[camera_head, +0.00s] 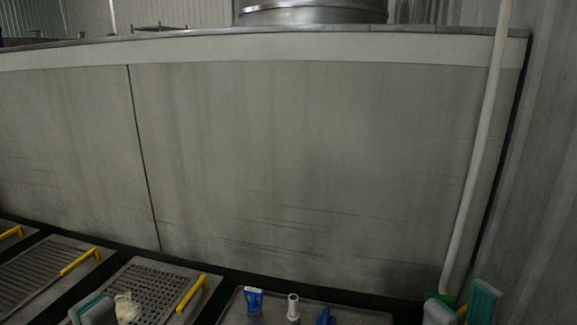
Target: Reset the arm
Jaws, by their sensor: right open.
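My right gripper (460,305) is at the bottom right, with its grey and teal finger pads apart. It is open, and no object shows between the pads. My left gripper (92,309) is at the bottom left, cut off by the lower edge of the picture. Only a grey and teal part of it shows, so its opening cannot be made out. It is in front of a perforated panel (160,277), beside a pale lump (127,308). Most of both arms is out of view.
A dark tray (350,315) at the bottom centre holds a blue-and-white item (253,299), a white cylindrical piece (293,307) and a blue piece (325,316). Panels with yellow handles (192,293) lie at left. A large grey wall (310,160) stands behind; a pale pipe (480,150) runs down at right.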

